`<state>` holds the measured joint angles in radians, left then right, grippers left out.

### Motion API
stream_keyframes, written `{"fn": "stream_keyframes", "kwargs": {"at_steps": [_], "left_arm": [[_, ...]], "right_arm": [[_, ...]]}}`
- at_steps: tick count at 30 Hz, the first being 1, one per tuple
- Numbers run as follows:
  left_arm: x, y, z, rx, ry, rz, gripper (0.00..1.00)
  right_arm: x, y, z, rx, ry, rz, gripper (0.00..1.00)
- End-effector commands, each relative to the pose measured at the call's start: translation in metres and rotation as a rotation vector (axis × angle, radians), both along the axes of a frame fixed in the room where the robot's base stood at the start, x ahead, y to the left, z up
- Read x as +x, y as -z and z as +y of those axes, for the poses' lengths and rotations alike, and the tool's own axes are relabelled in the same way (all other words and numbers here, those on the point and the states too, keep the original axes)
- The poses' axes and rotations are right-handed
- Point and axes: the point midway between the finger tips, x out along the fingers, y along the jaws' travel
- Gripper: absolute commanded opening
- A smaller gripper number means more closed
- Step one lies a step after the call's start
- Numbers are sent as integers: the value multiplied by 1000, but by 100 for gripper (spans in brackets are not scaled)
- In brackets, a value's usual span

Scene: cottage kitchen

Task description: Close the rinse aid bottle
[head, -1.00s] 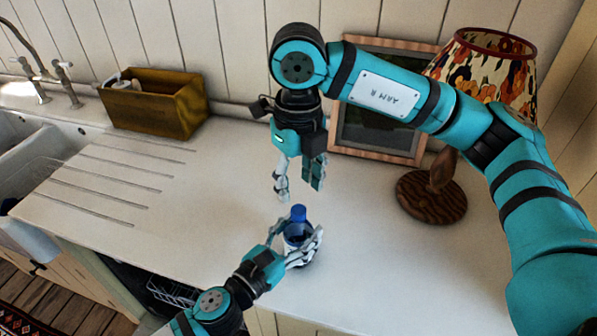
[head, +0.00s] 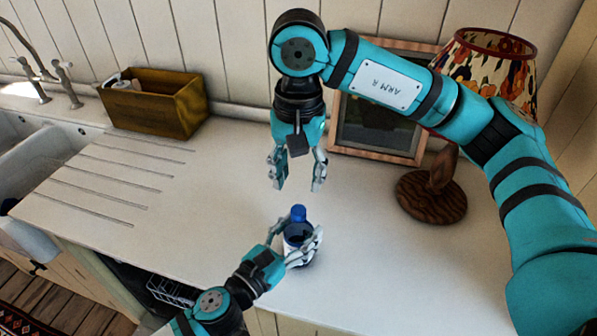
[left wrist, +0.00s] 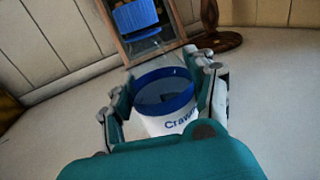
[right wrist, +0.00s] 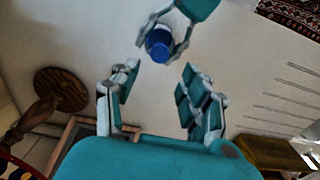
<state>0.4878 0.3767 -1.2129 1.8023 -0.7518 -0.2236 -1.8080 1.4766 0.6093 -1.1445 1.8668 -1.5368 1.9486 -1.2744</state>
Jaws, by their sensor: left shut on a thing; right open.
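The rinse aid bottle (head: 297,236) stands upright near the counter's front edge, with a white label and a clear, dark-looking upper part. Its blue cap (head: 298,213) is at the top; it also shows in the left wrist view (left wrist: 137,18) and from above in the right wrist view (right wrist: 159,44). I cannot tell how tightly the cap sits. My left gripper (head: 297,247) is shut around the bottle's body, below the cap. My right gripper (head: 297,182) points down, open and empty, above and behind the cap, not touching it.
A wooden box (head: 155,105) stands at the back left beside the sink and tap. A picture frame (head: 380,125) leans on the wall, and a lamp with a round wooden base (head: 432,197) stands at the right. The counter (head: 210,205) around the bottle is clear.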

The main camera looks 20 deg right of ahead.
Motion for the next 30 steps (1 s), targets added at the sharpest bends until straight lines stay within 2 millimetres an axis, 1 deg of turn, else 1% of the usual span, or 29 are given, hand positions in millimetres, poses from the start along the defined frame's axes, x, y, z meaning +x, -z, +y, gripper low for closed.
{"fn": "stream_keyframes", "kwargs": {"at_steps": [3,11,14,17,24,27,30], "left_arm": [[0,0,0,1,0,-1,0],[0,0,0,1,0,-1,0],[0,0,0,1,0,-1,0],[0,0,0,1,0,-1,0],[0,0,0,1,0,-1,0],[0,0,0,1,0,-1,0],[0,0,0,0,0,0,0]], "right_arm": [[0,0,0,0,-28,0,46],[0,0,0,0,-28,0,46],[0,5,0,0,-27,1,46],[-1,16,0,-2,-26,5,46],[-1,53,0,-1,-25,4,46],[-1,66,0,0,-26,4,46],[0,75,0,0,-26,1,46]]}}
